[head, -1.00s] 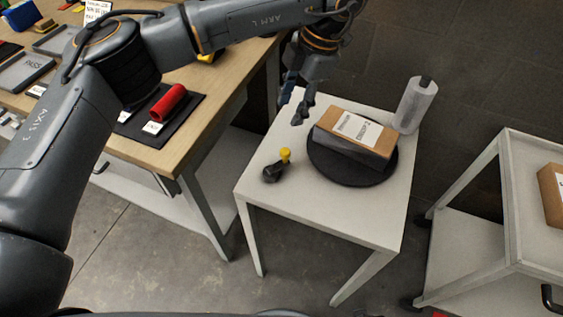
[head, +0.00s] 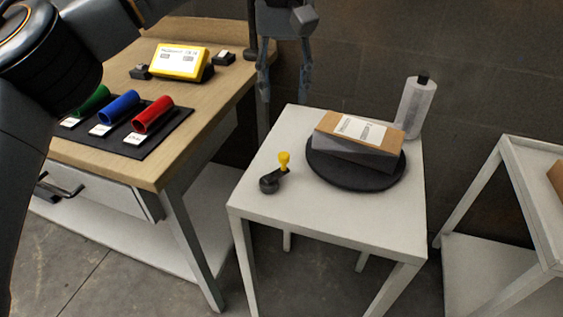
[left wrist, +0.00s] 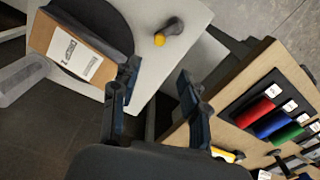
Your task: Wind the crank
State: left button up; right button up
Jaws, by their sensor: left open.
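The crank is a short dark arm (head: 270,183) with an upright yellow knob (head: 284,160), on the left part of the small white table (head: 330,228). In the left wrist view the yellow knob (left wrist: 159,40) shows above and between my fingers, with the dark arm (left wrist: 173,27) beside it. My left gripper (head: 285,85) is open and empty, its fingers pointing down. In the head view it appears beyond the table's back left corner, clear of the crank. A dark round turntable (head: 335,180) carries a cardboard box (head: 333,124) with a white label. My right gripper is not in view.
A wooden bench (head: 175,150) at left holds red (head: 152,115), blue and green tubes on a dark mat, and a yellow device (head: 180,61). A grey cylinder (head: 414,108) stands behind the box. A white cart (head: 480,262) is at right. The white table's front is clear.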

aim_at(284, 154)
pick_arm(q)
jog(key=shift+m, duration=0.3)
notch_tip(284, 154, down, 12)
jog(key=b, duration=0.2)
jog(key=shift+f+b, duration=0.2)
jog(key=shift+b, duration=0.2)
jog(key=shift+f, duration=0.65)
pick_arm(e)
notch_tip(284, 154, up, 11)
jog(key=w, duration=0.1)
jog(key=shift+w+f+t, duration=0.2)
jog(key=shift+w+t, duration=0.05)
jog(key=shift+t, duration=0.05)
pick_arm(q)
jog(key=shift+c, duration=0.5)
grip_shut()
